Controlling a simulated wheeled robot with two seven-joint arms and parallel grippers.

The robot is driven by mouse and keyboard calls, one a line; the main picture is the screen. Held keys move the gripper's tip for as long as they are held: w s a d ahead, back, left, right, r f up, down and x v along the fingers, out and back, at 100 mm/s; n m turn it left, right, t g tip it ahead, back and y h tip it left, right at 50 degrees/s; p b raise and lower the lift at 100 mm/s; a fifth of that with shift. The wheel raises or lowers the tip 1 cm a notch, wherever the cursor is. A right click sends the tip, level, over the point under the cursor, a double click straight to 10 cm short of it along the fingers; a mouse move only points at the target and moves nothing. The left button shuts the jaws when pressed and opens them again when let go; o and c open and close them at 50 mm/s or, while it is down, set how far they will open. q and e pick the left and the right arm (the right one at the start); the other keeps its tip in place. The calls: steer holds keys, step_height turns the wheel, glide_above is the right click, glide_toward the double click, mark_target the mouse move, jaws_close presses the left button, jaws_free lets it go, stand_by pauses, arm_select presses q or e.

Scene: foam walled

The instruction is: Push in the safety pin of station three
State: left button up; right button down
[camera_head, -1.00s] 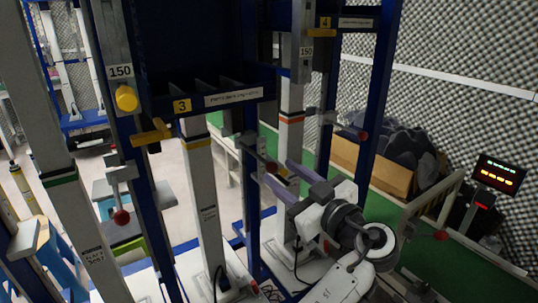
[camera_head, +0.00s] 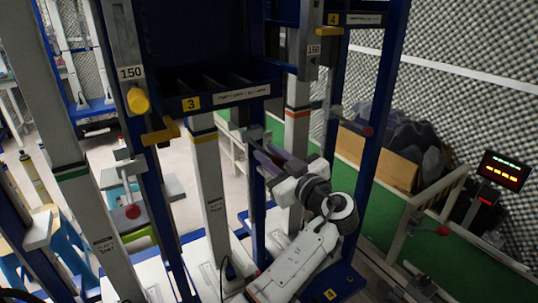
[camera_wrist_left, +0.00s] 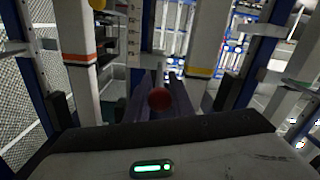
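Station three carries a yellow "3" label (camera_head: 191,103) on its blue rack. Its slide post (camera_head: 122,40) bears a "150" mark, a yellow round knob (camera_head: 138,100) and a yellow handle (camera_head: 160,134). I cannot tell for sure which part is the safety pin. My left gripper (camera_head: 263,154) is to the right of the "3" label, at the blue upright. Its purple-grey fingers lie close together. In the left wrist view a red ball (camera_wrist_left: 160,99) sits between the fingers, seemingly touching both; the fingers hide it in the head view. My right gripper is not in view.
Station four's yellow label (camera_head: 333,19) and rack are at the upper right. Other red balls show on the left (camera_head: 132,212) and right (camera_head: 367,131). White and blue posts crowd my left arm. A box of dark foam (camera_head: 378,155) and a lit display (camera_head: 504,170) stand farther right.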

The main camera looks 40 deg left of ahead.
mark_target(260, 146)
arm_select(q)
jaws_close()
steer(key=shift+w+a+f+b, duration=0.15)
steer(key=shift+w+a+b, duration=0.05)
steer(key=shift+a+b, duration=0.3)
steer(key=b+x, duration=0.2)
steer(key=shift+w+a+f, duration=0.1)
steer(key=shift+a, duration=0.2)
steer(key=shift+w+a, duration=0.15)
steer(key=shift+a, duration=0.15)
steer(key=shift+r, duration=0.25)
steer(key=o, duration=0.6)
jaws_free()
steer(key=shift+o, duration=0.2)
